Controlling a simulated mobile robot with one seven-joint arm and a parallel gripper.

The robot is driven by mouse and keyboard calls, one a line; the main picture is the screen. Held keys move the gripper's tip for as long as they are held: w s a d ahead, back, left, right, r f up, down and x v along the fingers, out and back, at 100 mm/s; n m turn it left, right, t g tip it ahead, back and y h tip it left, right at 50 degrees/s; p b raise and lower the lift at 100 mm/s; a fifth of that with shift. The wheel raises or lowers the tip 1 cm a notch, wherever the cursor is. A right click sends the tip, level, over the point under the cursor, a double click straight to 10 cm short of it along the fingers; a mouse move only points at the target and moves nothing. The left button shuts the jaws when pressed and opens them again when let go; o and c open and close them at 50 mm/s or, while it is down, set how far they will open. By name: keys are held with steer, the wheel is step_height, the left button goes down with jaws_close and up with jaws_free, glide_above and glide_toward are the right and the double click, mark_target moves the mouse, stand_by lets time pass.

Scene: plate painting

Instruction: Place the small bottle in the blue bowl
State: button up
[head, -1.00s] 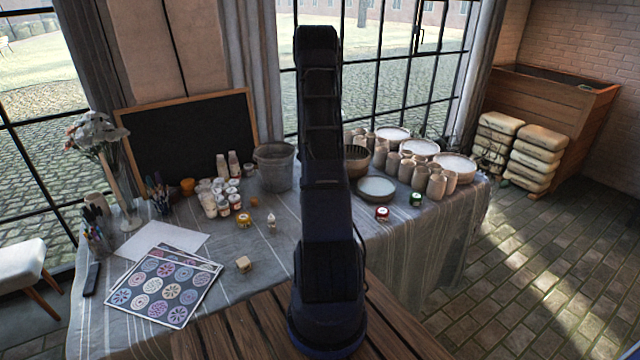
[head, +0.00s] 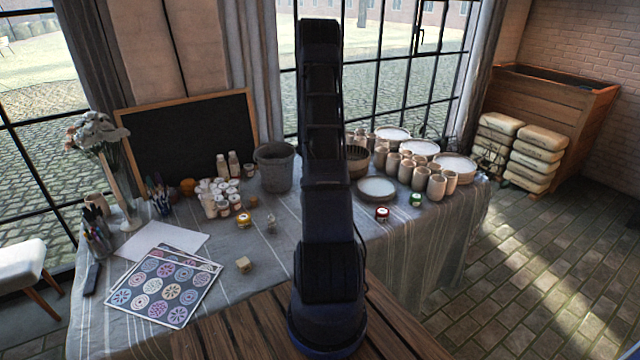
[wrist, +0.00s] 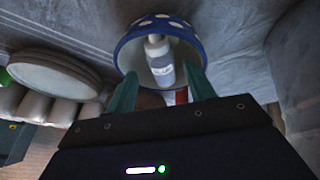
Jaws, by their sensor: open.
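In the wrist view, the blue bowl (wrist: 128,47) with white dots lies beyond the fingers, its pale inside facing the camera. A small bottle (wrist: 162,62), whitish with a pale label, shows against the bowl's inside. It appears to be in the bowl, though I cannot tell what it rests on. My gripper (wrist: 160,88) is open, with its two teal fingers apart on either side of the bottle's lower end. In the head view, the bowl and gripper are hidden behind my arm.
A stacked plate (wrist: 55,75) lies left of the bowl in the wrist view. In the head view, a red-lidded jar (head: 382,214) and a green jar (head: 416,199) stand near the plate (head: 377,188). Cups (head: 420,178) and a grey bucket (head: 275,168) stand farther back.

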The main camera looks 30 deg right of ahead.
steer(key=shift+r, duration=2.1)
steer(key=shift+r, duration=0.1)
steer(key=s+a+r+n, duration=0.1)
steer(key=s+a+r, duration=0.4)
steer(key=r, duration=0.4)
steer(key=s+a+r+n+t, duration=0.1)
steer(key=s+a+r, duration=0.2)
steer(key=a+r, duration=0.5)
steer(key=s+a+r+n, duration=0.1)
steer(key=s+a+r, duration=0.35)
steer(key=r, duration=0.55)
steer(key=s+a+r+n+y, duration=0.2)
steer(key=s+a+r, duration=0.2)
steer(key=s+a, duration=0.5)
steer(key=s+a+r+n+t+y, duration=0.1)
steer(key=s+a+r+n+y, duration=0.1)
steer(key=s+a, duration=0.7)
steer(key=s+r+n, duration=0.1)
steer(key=s+r, duration=0.1)
steer(key=s, duration=0.5)
steer(key=shift+s+a+n+t, duration=0.15)
steer(key=shift+s+n+t, duration=0.1)
steer(key=shift+n+t, duration=0.05)
